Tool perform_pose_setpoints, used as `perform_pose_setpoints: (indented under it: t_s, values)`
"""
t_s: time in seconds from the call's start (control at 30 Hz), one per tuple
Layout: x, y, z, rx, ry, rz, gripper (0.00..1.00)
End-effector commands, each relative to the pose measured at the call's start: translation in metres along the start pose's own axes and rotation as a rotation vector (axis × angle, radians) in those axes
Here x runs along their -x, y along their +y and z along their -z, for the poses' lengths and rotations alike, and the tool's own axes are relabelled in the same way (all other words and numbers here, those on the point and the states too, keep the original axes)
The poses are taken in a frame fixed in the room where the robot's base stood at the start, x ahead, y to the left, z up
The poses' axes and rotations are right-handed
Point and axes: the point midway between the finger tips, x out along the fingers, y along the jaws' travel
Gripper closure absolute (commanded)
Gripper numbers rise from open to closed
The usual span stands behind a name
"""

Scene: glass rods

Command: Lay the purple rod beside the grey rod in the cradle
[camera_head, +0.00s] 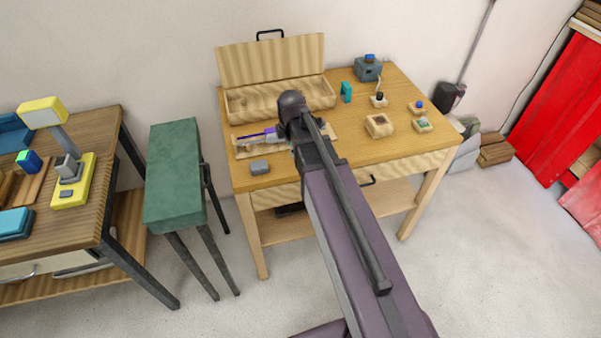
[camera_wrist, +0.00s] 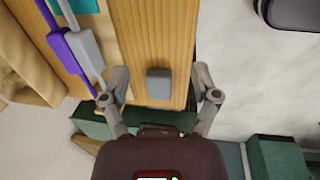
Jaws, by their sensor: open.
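The purple rod (camera_wrist: 63,48) and the grey rod (camera_wrist: 86,50) lie side by side, nearly parallel, in the wrist view. Both rest on the pale wooden cradle (camera_wrist: 40,38) and look very close; I cannot tell if they touch. In the head view the purple rod (camera_head: 257,133) shows at the cradle (camera_head: 240,153), partly hidden near my arm. My gripper (camera_wrist: 159,79) is open and empty, to the right of both rods in the wrist view. A small grey block (camera_wrist: 159,88) shows on the table between its fingers, below them.
The grey block (camera_head: 260,167) sits near the wooden table's front left. An open wooden box (camera_head: 278,112) stands behind the cradle. A teal piece (camera_head: 346,92) and several small items stand to the right. A green-topped stand (camera_head: 174,160) is left of the table.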

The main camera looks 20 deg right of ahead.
Motion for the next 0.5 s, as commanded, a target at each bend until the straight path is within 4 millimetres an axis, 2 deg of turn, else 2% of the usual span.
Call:
perform_pose_setpoints:
  t_s: [0.03, 0.5]
  values:
    - [0.0, -0.01, 0.0, 0.0, 0.0, 0.011, 0.22]
    - [0.005, -0.076, -0.001, 0.0, 0.0, 0.109, 0.22]
